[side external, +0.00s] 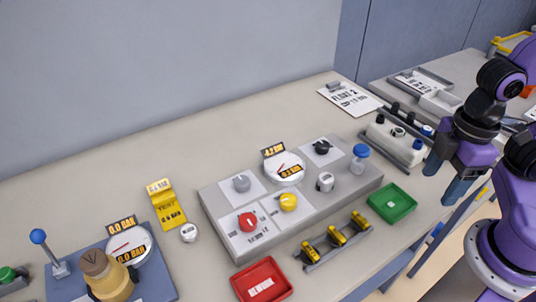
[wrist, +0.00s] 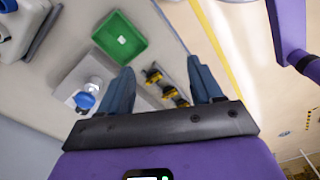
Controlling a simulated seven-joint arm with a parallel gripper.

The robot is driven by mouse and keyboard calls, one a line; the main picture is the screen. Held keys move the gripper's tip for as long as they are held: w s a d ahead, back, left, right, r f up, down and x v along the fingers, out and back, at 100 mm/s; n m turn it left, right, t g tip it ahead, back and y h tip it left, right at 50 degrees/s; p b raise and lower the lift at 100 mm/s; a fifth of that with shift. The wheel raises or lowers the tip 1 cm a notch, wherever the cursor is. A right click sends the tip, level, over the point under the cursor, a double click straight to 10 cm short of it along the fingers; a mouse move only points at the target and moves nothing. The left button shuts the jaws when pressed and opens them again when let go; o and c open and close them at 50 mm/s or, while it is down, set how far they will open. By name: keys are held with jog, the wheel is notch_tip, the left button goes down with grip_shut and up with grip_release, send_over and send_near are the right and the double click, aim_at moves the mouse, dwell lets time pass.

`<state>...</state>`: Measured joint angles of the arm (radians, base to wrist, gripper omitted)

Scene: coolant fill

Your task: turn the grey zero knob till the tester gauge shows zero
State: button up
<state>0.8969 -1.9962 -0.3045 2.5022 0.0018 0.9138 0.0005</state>
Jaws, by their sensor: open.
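The tester gauge (side external: 128,247) is a white dial with a red needle on a blue base at the lower left. Its orange labels seem to read 0.0 BAR; the needle's exact mark is too small to read. A small grey-white knob (side external: 189,232) is on the table just right of that base. I cannot tell which is the zero knob. My gripper (side external: 446,176) is open and empty at the far right, well away from both. In the wrist view its blue fingers (wrist: 160,72) are spread apart.
The grey panel (side external: 205,212) carries red, yellow and black knobs and another dial (side external: 284,168). A green tray (side external: 391,203), red tray (side external: 262,281) and rack of yellow-black parts (side external: 337,240) lie in front. A blue-topped lever (side external: 38,237) and tan cap (side external: 107,275) crowd the tester.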

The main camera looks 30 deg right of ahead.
dwell(0.6)
notch_tip(320, 180, up, 6)
jog(key=m, duration=0.1)
send_over(242, 180)
notch_tip(242, 180, down, 17)
jog(key=shift+f, duration=0.1)
jog(key=c, duration=1.1)
